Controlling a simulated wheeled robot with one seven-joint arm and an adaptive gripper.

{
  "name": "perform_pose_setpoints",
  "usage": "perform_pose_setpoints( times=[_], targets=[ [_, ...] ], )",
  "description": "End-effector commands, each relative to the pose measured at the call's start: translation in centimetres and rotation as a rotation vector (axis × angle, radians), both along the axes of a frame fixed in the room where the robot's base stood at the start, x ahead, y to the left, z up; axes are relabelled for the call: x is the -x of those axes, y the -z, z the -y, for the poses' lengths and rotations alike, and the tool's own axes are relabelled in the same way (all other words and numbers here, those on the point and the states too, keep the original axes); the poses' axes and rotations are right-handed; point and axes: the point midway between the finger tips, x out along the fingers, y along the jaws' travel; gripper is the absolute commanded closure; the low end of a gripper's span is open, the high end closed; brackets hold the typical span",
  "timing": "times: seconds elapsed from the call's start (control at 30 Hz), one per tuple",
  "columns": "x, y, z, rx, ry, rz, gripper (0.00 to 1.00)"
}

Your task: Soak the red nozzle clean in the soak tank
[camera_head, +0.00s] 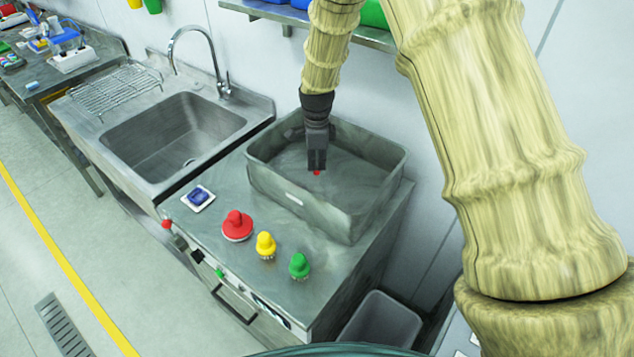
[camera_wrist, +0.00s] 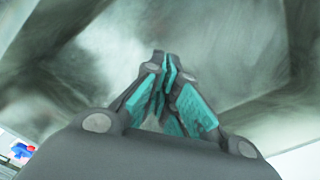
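The soak tank (camera_head: 375,203) is the open grey metal box on the right of the counter, its inside a dull grey. My gripper (camera_head: 317,166) points down into it, its fingers drawn close together. A small red bit (camera_head: 317,173) shows right at the fingertips; it looks like part of the red nozzle, mostly hidden by the fingers. A larger red domed piece (camera_head: 237,225) stands on the counter in front of the tank.
A yellow nozzle (camera_head: 265,245) and a green nozzle (camera_head: 299,265) stand on the counter in front of the tank. A blue item on a white square (camera_head: 198,197) lies nearby. The sink (camera_head: 175,140) is left, a grey bin (camera_head: 382,320) below right. The tank walls surround my gripper.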

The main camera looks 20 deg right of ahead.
Motion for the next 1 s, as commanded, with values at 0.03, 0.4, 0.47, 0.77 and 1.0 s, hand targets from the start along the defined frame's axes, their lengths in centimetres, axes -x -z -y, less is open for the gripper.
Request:
perform_pose_setpoints(
  times=[0.03, 0.4, 0.47, 0.77, 1.0],
  targets=[
    [0.0, -0.5, 0.0, 0.000, 0.000, 0.000, 1.00],
    [0.0, -2.8, 0.0, 0.001, -0.001, 0.000, 1.00],
    [0.0, -3.2, 0.0, 0.001, -0.001, 0.001, 1.00],
    [0.0, -4.9, 0.0, 0.000, 0.001, 0.001, 1.00],
    [0.0, -6.4, 0.0, 0.000, -0.001, 0.000, 1.00]
  ],
)
